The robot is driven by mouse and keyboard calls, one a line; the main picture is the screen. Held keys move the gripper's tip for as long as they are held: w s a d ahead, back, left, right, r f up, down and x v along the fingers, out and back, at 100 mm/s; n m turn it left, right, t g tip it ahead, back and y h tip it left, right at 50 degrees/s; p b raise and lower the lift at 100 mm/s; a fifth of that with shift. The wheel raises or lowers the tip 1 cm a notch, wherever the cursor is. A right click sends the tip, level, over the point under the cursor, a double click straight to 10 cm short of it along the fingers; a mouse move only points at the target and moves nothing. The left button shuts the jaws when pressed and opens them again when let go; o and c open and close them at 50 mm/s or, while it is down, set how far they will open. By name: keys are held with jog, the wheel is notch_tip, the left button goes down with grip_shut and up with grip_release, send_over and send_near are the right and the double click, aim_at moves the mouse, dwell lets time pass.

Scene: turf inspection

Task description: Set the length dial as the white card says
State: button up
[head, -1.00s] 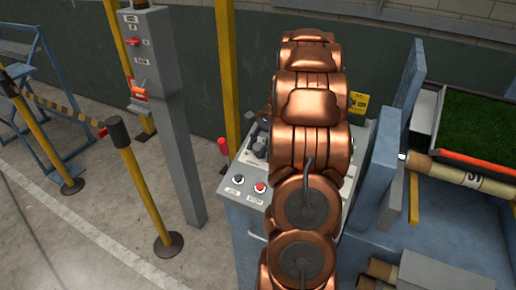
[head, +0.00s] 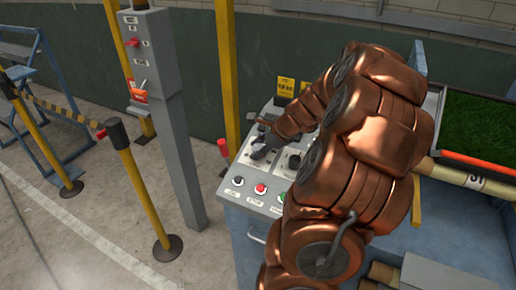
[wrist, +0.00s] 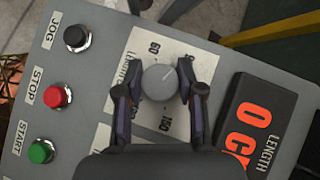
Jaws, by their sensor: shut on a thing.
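The length dial (wrist: 158,83) is a round grey knob on a white scale plate (wrist: 146,52) in the wrist view. Numbers 60 and 150 can be read beside it; other marks are partly covered. A pale line on the knob points to the upper right of the picture. My gripper (wrist: 158,85) has a finger on each side of the knob and is shut on it. In the head view my gripper (head: 262,143) is down at the console top and hides the dial. I cannot make out a white card with readable writing.
A dark LENGTH display (wrist: 250,125) shows orange digits, partly cut off. Black JOG (wrist: 76,37), red STOP (wrist: 57,96) and green START (wrist: 41,151) buttons sit beside the dial.

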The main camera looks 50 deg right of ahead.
jog(key=shift+m+h, duration=0.3)
jog(key=shift+m, duration=0.1)
jog(key=o, duration=1.2)
jog(key=shift+c, duration=0.2)
jog(key=shift+s+r, duration=0.1)
jog(key=v, duration=1.1)
jog(key=shift+s+d+r, duration=0.2)
jog(key=shift+s, duration=0.15)
